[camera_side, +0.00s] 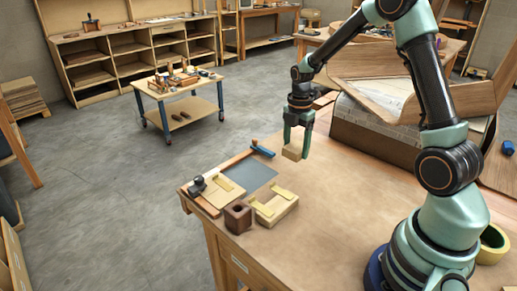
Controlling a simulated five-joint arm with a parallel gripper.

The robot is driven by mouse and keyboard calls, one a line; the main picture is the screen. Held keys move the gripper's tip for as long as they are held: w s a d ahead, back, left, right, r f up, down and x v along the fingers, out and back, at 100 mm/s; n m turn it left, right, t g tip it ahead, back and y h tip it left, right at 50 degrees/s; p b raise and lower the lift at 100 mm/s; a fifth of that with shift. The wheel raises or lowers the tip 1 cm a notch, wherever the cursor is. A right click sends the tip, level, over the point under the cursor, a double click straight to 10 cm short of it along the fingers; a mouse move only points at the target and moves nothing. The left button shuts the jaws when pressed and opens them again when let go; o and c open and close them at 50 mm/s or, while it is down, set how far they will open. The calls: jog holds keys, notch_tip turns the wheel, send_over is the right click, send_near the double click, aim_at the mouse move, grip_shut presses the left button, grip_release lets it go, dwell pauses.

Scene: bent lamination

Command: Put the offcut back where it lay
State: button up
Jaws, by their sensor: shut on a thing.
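A small light wooden block, which looks like the offcut (293,152), hangs between the fingers of my gripper (296,141). My gripper points down and is shut on it. The block is in the air above the workbench (335,195), to the right of the grey sheet; how high is hard to tell. The inner faces of the block are hidden by the fingers.
On the bench's left end lie a grey sheet (250,174), a blue-handled tool (262,150), a plane-like tool (197,186), a dark hollow block (238,217) and a pale wooden piece (275,207). A bent wood form (375,125) stands behind. Yellow tape (493,243) lies right. The bench middle is clear.

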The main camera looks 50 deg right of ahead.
aim_at(293, 173)
jog(key=shift+f, duration=3.4)
jog(key=o, duration=1.4)
jog(key=shift+f, duration=0.15)
notch_tip(293, 173, up, 12)
jog(key=shift+r, duration=0.15)
jog(key=s+a+r+m+t, duration=0.5)
jog(key=s+a+r+m, duration=0.7)
jog(key=m, duration=0.6)
jog(key=shift+a+r+t, duration=0.2)
jog(key=shift+a+t, duration=0.1)
jog(key=shift+a, duration=0.65)
